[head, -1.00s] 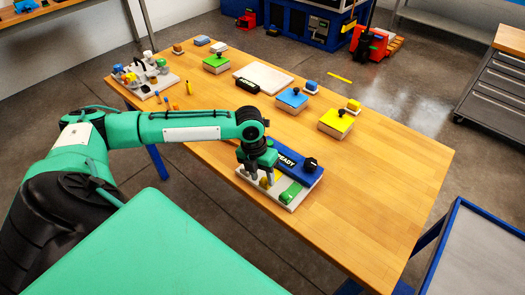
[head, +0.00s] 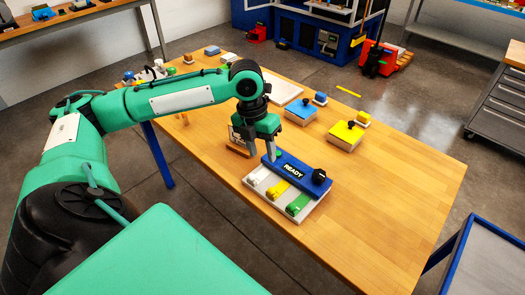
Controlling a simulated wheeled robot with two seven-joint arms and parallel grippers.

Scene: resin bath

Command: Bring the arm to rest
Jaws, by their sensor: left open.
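My left arm comes in from the left, and my left gripper (head: 261,152) points down with its jaws apart. It hangs above the back left corner of the blue READY panel (head: 292,172), with nothing seen between the fingers. The panel has a black knob (head: 319,176) at its right end. In front of it a pale tray (head: 306,215) holds a white piece (head: 258,179), a yellow piece (head: 279,190) and a green piece (head: 298,204) side by side. My right gripper is not in view.
A blue block (head: 299,110) and a yellow block (head: 346,134), each with a black knob, stand further back on the wooden table (head: 400,185). A small brown stand (head: 238,150) is just left of my gripper. The table's right part is clear. A blue-framed cart (head: 485,262) stands at lower right.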

